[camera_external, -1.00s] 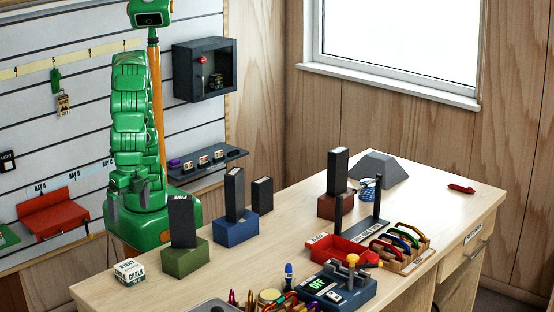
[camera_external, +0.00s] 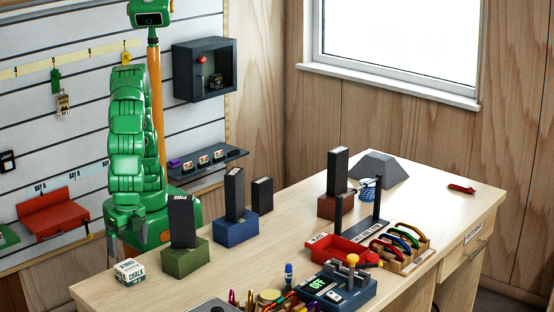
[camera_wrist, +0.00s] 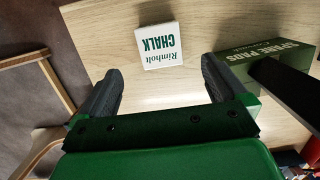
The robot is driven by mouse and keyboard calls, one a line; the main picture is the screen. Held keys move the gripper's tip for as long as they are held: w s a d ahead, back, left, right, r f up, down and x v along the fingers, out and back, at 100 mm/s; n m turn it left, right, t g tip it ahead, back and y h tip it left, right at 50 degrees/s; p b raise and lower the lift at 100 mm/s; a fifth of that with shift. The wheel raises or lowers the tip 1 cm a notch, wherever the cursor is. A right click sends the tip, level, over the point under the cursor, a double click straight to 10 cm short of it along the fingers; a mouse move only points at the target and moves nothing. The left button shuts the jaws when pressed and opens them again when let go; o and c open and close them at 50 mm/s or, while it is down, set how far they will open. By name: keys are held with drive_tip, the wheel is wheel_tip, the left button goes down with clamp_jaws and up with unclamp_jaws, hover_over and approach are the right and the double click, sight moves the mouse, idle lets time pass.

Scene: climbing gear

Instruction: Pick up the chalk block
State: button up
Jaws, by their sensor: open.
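The chalk block (camera_external: 130,271) is a small white cube with green lettering, on the near left corner of the wooden table. In the wrist view the chalk block (camera_wrist: 159,46) lies just beyond my fingertips, roughly centred between them, its printed face readable upside down. My gripper (camera_wrist: 160,82) is open, with its two dark fingers spread wide and nothing between them. In the external view my gripper (camera_external: 127,245) hangs down just behind the chalk block, apart from it; one finger is partly hidden.
A green holder (camera_external: 186,258) with a dark upright slab (camera_external: 182,221) stands right of the chalk block; it also shows in the wrist view (camera_wrist: 262,58). A blue holder (camera_external: 236,231) stands farther back. The table edge is close on the block's left.

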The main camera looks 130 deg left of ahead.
sight(122, 270)
wheel_tip(122, 270, down, 3)
drive_tip(key=shift+s+f, duration=0.35)
drive_tip(key=shift+f, duration=0.75)
drive_tip(key=shift+s+f, duration=0.2)
drive_tip(key=shift+f, duration=0.75)
drive_tip(key=shift+s+f, duration=0.2)
drive_tip(key=shift+f, duration=0.75)
drive_tip(key=c, duration=1.1)
drive_tip(key=shift+o, duration=0.2)
drive_tip(key=shift+r, duration=0.1)
drive_tip(key=shift+r, duration=0.25)
wheel_tip(122, 270, up, 3)
drive_tip(key=shift+s+f, duration=0.1)
drive_tip(key=s+a+r, duration=0.8)
drive_tip(key=s+r, duration=0.1)
drive_tip(key=s, duration=0.1)
drive_tip(key=shift+s+a+r, duration=0.25)
drive_tip(key=shift+s+a, duration=0.05)
drive_tip(key=shift+s, duration=0.1)
